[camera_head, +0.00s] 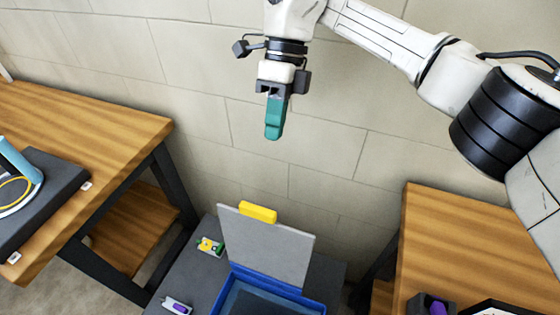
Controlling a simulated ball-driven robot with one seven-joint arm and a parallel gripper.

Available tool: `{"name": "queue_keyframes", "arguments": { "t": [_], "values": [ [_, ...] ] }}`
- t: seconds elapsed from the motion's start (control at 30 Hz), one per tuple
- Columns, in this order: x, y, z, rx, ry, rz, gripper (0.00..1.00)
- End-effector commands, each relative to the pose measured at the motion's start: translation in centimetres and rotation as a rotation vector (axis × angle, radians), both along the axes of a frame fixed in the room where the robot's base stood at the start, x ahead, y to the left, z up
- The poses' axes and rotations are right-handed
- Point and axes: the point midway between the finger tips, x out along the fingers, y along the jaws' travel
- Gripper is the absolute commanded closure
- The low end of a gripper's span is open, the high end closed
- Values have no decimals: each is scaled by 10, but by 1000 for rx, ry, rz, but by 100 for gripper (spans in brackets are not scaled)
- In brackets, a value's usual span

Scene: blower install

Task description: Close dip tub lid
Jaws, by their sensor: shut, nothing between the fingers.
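The dip tub (318,303) is blue and stands at the bottom centre, with its lower part cut off by the picture edge. Its grey lid (266,247) is open and stands up nearly vertical at the tub's back edge. A yellow handle (258,212) sits on the lid's top edge. My gripper (273,137) has green fingers pointing down. It is shut and empty, well above the lid in the picture and apart from it.
A wooden table (115,120) with a dark tray (50,195) stands at left. Another wooden table (440,235) stands at right. Small green-yellow (210,246) and purple-white (177,306) items lie left of the tub. A block wall is behind.

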Motion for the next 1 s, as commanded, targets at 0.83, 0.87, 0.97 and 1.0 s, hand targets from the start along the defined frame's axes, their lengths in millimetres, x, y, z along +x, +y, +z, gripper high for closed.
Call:
{"name": "queue_keyframes", "arguments": {
  "t": [0.83,0.87,0.97,1.0],
  "values": [
    [-65,23,-85,2,0,2,100],
    [-67,24,-86,1,1,2,100],
    [-73,26,-86,1,1,1,100],
    [-75,27,-86,1,1,1,100]
  ]
}}
